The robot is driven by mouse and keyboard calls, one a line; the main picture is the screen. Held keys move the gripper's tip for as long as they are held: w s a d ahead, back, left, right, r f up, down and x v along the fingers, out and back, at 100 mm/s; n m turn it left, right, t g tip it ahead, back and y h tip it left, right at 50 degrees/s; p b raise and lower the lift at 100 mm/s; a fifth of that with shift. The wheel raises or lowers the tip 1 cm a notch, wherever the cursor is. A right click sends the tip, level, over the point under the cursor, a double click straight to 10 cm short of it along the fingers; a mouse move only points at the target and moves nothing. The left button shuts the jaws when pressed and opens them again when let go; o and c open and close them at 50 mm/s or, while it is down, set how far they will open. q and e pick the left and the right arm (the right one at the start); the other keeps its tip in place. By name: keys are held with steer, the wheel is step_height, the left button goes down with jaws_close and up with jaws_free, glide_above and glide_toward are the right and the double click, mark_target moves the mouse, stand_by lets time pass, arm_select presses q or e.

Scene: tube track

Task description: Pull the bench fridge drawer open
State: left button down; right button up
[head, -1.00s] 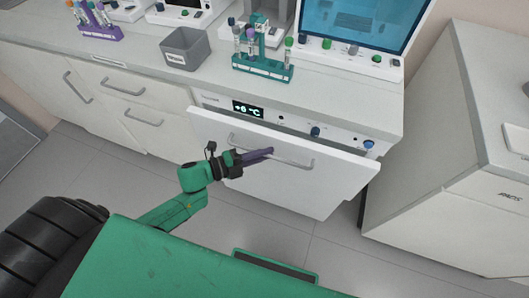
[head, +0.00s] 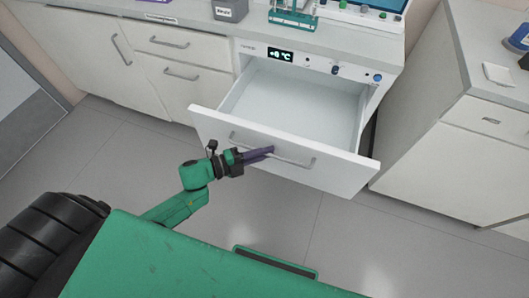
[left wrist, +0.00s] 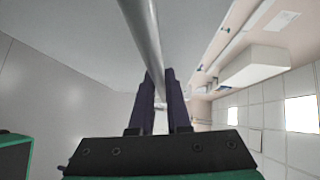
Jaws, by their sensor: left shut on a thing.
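The bench fridge drawer (head: 300,172) stands well open below the counter, and its white inside shows empty. The fridge front above it carries a display (head: 281,54) and knobs. A grey bar handle (head: 297,161) runs across the drawer front. My left gripper (head: 268,151) is shut on this handle near its left part. In the left wrist view the handle (left wrist: 143,40) runs between the two dark purple fingers (left wrist: 160,92). My right gripper is not in view.
A counter (head: 190,29) runs above the fridge, with a grey bin (head: 229,10) and a green tube rack (head: 293,18) on it. Closed cabinets stand to the left. Another cabinet (head: 465,150) stands to the right. Grey floor is clear in front.

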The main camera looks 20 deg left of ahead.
arm_select(q)
steer(key=shift+s, duration=0.1)
steer(key=c, duration=0.9)
jaws_free()
steer(key=shift+a, duration=0.1)
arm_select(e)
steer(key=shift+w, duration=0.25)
arm_select(q)
steer(key=v, duration=1.4)
steer(key=shift+s+a, duration=0.1)
steer(key=shift+a, duration=0.1)
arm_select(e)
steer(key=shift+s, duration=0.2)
